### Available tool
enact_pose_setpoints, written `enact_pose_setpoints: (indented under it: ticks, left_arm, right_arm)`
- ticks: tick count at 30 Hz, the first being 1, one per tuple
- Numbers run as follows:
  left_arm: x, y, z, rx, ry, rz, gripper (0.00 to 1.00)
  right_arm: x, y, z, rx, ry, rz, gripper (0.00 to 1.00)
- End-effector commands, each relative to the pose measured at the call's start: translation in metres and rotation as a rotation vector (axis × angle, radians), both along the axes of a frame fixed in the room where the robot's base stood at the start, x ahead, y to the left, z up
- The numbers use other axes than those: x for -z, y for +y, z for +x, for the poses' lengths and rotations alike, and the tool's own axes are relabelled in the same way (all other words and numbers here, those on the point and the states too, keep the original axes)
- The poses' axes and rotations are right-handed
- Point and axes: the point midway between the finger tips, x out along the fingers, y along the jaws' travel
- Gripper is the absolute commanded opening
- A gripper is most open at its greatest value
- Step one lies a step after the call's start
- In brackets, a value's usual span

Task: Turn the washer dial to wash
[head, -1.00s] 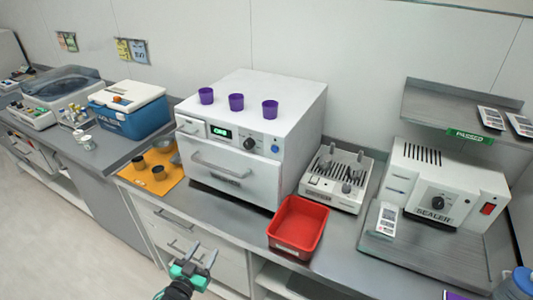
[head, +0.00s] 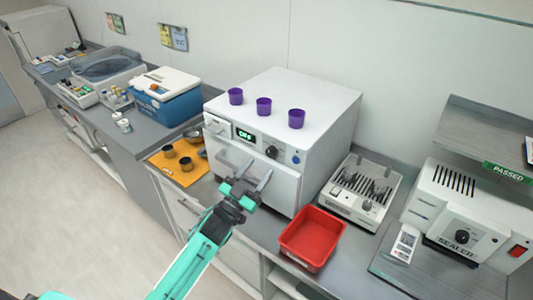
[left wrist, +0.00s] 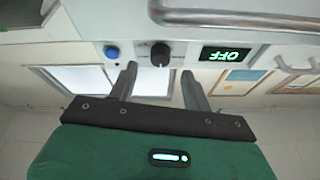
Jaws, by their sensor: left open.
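The washer (head: 315,95) is a white box on the counter with a green display reading OFF (head: 245,134). Its black dial (head: 271,152) is on the front panel, with a blue button (head: 295,159) to its right. In the left wrist view the dial (left wrist: 160,53) lies beyond and between the fingertips, apart from them, and the display (left wrist: 225,54) appears upside down. My left gripper (head: 257,182) is open and empty in front of the washer's door, below the dial. My right gripper is not in view.
Purple cups (head: 264,106) stand on top of the washer. A red bin (head: 311,237) and a rack unit (head: 361,190) are to its right, then a sealer (head: 460,212). An orange mat (head: 178,167) with dark cups lies left. A long door handle (head: 234,167) crosses the washer front.

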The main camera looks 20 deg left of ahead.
Motion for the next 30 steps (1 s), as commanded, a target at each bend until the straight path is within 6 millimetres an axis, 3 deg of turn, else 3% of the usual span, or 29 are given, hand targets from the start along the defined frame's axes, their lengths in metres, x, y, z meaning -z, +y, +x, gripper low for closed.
enact_pose_setpoints:
  ticks: [1,9,21,28,30]
  left_arm:
    - [-0.008,-0.003,0.009,0.0,-0.001,-0.002,0.49]
    - [-0.017,-0.014,0.037,0.0,0.0,-0.001,0.49]
    - [-0.018,-0.015,0.042,0.0,0.001,0.0,0.49]
    - [-0.018,-0.015,0.042,0.0,0.001,0.0,0.05]
    - [-0.018,-0.015,0.042,0.0,0.001,0.0,0.05]
  right_arm:
    - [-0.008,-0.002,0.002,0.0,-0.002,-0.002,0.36]
    - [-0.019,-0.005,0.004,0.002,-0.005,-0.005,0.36]
    - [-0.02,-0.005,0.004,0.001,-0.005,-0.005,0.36]
    - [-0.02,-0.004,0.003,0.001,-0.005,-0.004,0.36]
    - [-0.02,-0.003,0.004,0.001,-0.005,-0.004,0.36]
